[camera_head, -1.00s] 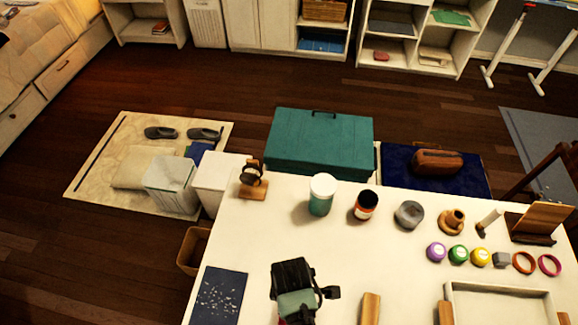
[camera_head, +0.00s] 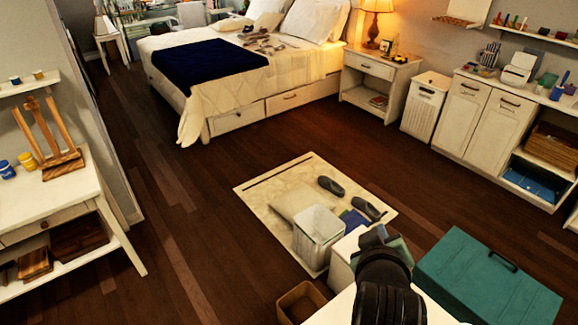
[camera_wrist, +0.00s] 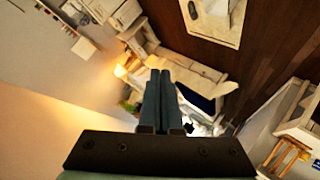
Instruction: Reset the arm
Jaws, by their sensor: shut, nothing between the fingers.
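My gripper (camera_wrist: 160,88) is in the middle of the wrist view, its two dark fingers close together with nothing between them. In the head view my black arm reaches up at the lower right, and its greenish end (camera_head: 377,238) is in front of the white bins. The fingertips cannot be made out there. The head view takes in the bed (camera_head: 228,75) with its dark blue blanket and the laundry on it.
A white table corner (camera_head: 342,308) lies below my arm. A teal chest (camera_head: 490,280) stands to its right. A beige mat (camera_head: 285,190) holds slippers and a white bin (camera_head: 316,232). A brown basket (camera_head: 300,302) stands at the bottom. Open wooden floor (camera_head: 200,200) spreads at the left.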

